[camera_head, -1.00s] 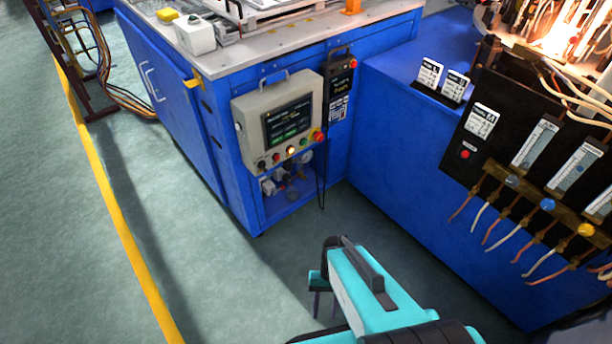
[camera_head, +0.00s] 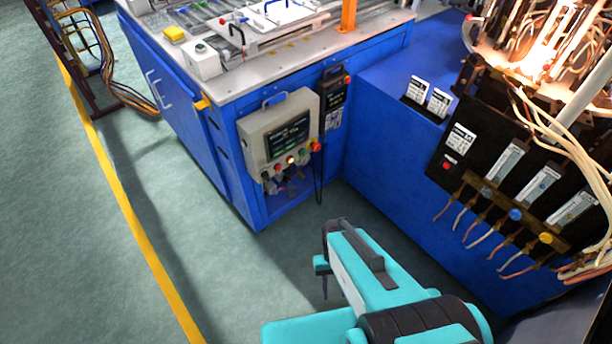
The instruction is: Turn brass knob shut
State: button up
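The brass knob (camera_head: 546,238) is a small yellow-gold knob on the manifold bar at the right, the lowest and rightmost of a row. A blue knob (camera_head: 515,214) and a grey knob (camera_head: 487,192) sit to its upper left. How far the brass knob is turned is too small to tell. My gripper (camera_head: 325,286) is at the end of my teal arm in the lower middle, over the floor, well left of the brass knob and apart from it. Its dark finger parts are small and mostly hidden, and I see nothing held.
Flowmeter tubes (camera_head: 541,184) stand above the knobs on a black panel, with hoses below. Flames burn at the top right. A blue cabinet (camera_head: 385,170) and a grey control box (camera_head: 283,133) stand behind my arm. Open floor (camera_head: 60,230) lies left.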

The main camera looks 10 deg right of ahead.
jog(key=shift+d+r+p, duration=0.2)
jog(key=shift+r+p, duration=0.4)
jog(key=shift+r, duration=0.15)
jog(key=shift+d+r+p, duration=0.2)
jog(key=shift+r+p, duration=0.35)
jog(key=shift+r, duration=0.15)
jog(key=shift+d+r+p, duration=0.2)
jog(key=shift+r+p, duration=0.4)
jog(key=shift+r, duration=0.15)
